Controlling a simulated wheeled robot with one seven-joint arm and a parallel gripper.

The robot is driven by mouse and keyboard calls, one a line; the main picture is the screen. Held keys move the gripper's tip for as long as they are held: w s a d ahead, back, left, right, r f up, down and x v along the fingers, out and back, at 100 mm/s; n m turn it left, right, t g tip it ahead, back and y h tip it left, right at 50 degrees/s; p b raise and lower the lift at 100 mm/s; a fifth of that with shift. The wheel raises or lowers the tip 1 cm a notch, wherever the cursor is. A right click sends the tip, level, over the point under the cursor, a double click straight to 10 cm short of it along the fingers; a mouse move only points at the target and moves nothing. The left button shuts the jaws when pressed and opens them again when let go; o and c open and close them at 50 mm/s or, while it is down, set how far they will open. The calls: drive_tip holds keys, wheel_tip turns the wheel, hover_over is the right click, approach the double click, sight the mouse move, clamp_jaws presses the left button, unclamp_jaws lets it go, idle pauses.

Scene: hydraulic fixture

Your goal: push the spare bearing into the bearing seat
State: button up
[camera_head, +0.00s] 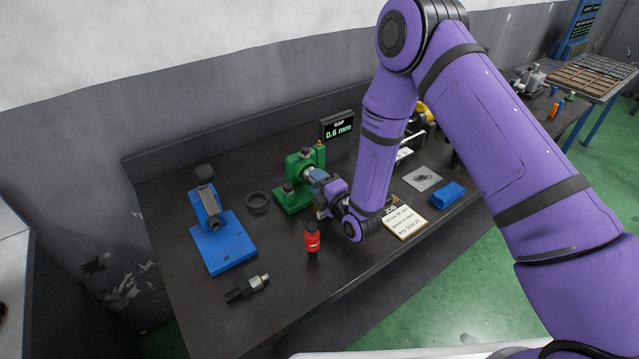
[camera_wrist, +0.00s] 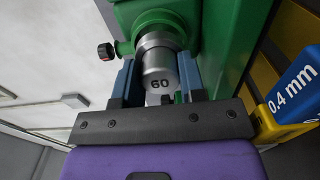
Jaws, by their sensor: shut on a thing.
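The spare bearing appears to be the silver cylinder marked 60 (camera_wrist: 160,84) between my fingers in the wrist view. My gripper (camera_wrist: 157,68) is shut on it, one blue finger on each side. The bearing lines up with the round opening of the green fixture (camera_wrist: 190,18), which appears to hold the bearing seat. Its far end meets a silver ring at the opening; how deep it sits is hidden. In the head view my gripper (camera_head: 317,180) is at the right face of the green fixture (camera_head: 292,200). A display (camera_head: 337,127) behind reads GAP 0.6 mm.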

drive_tip(key=shift+x, duration=1.1)
idle(0.6)
drive_tip(key=o, duration=1)
